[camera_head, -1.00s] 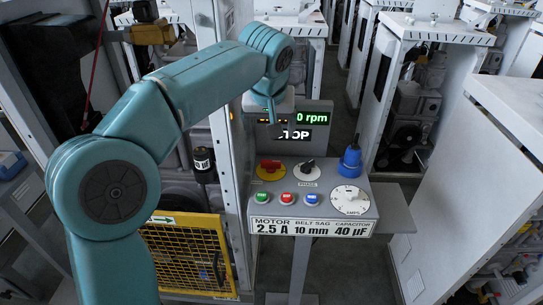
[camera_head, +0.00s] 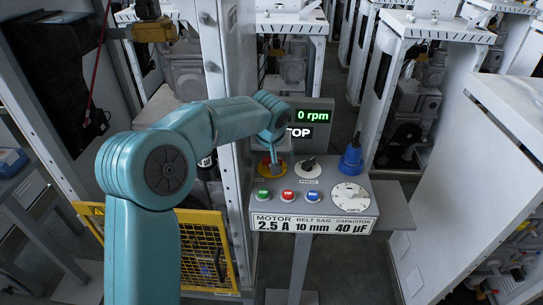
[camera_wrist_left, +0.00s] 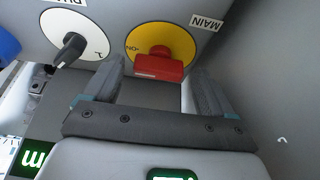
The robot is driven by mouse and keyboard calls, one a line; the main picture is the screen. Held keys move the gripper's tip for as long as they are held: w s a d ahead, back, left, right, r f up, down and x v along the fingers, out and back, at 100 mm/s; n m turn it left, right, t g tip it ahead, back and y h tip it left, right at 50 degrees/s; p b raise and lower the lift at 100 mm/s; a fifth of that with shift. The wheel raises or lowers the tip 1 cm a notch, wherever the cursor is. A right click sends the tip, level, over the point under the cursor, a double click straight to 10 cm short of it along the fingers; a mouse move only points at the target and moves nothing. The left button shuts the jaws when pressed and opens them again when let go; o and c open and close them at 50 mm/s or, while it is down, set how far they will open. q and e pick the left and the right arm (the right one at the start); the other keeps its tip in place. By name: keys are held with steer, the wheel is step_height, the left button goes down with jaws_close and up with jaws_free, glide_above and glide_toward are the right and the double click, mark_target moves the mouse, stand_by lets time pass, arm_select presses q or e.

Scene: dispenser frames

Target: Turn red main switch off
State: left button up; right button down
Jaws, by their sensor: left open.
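The red main switch (camera_wrist_left: 160,64) sits on a round yellow plate (camera_wrist_left: 182,40) on the grey control panel (camera_head: 340,218). In the wrist view its bar lies across the picture, with "ON" printed to the left and a "MAIN" label (camera_wrist_left: 206,22) to the upper right. My left gripper (camera_wrist_left: 157,72) is open, one finger on each side of the switch. I cannot tell whether the fingers touch it. In the head view the left gripper (camera_head: 275,166) is over the yellow plate and mostly hides the switch. My right gripper is not in view.
A black phase knob (camera_head: 309,163) is to the right of the switch. Green (camera_head: 262,194), red (camera_head: 287,195) and blue (camera_head: 312,197) buttons line the front. A blue plug (camera_head: 351,160) and white dial (camera_head: 350,197) are at right. The display (camera_head: 311,116) reads 0 rpm.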

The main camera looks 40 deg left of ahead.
arm_select(q)
steer(key=shift+w+d+f, duration=0.1)
steer(key=shift+w, duration=0.1)
steer(key=c, duration=1.1)
steer(key=shift+o, duration=0.2)
